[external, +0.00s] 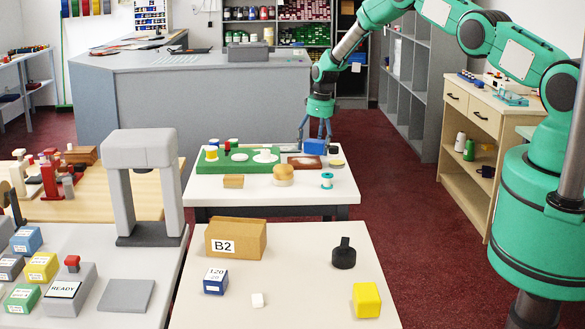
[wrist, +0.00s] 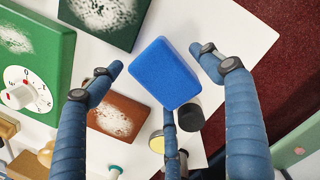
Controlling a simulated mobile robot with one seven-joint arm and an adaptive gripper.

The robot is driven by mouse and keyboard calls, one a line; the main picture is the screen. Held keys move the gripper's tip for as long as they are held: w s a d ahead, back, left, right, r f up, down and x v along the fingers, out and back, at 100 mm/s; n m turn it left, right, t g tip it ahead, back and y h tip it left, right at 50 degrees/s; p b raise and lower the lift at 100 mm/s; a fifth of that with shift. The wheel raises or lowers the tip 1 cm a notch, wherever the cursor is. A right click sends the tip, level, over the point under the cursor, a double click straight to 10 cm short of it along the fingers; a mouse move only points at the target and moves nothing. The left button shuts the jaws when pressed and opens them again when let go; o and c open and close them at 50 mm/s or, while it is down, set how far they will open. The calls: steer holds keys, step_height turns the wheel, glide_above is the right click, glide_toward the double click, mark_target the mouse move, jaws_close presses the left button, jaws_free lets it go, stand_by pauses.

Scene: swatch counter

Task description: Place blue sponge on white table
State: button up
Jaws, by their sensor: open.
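The blue sponge (external: 315,147) is a bright blue block at the back right of the white table (external: 345,186). In the wrist view the sponge (wrist: 165,73) stands out over the white tabletop (wrist: 250,38), between my spread fingers. My gripper (external: 314,138) is open and low over the table's back right, around the sponge. In the wrist view my gripper (wrist: 155,60) shows gaps between the left and right fingers and the sponge. A third finger meets the sponge's lower edge in the picture; contact is unclear. The sponge's underside is hidden.
A green board (external: 209,165), a brown tray (external: 304,162), a tan bun-like block (external: 284,175) and a teal spool (external: 327,180) share the white table. A black cylinder (wrist: 190,117) is close beside the sponge. Bare tabletop lies along the front edge.

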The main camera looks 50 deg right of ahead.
mark_target(318, 142)
step_height(318, 142, up, 12)
steer(key=s, duration=0.1)
steer(key=shift+s+d+b, duration=0.15)
steer(key=shift+d+b, duration=0.2)
steer(key=shift+b, duration=0.1)
stand_by(0.8)
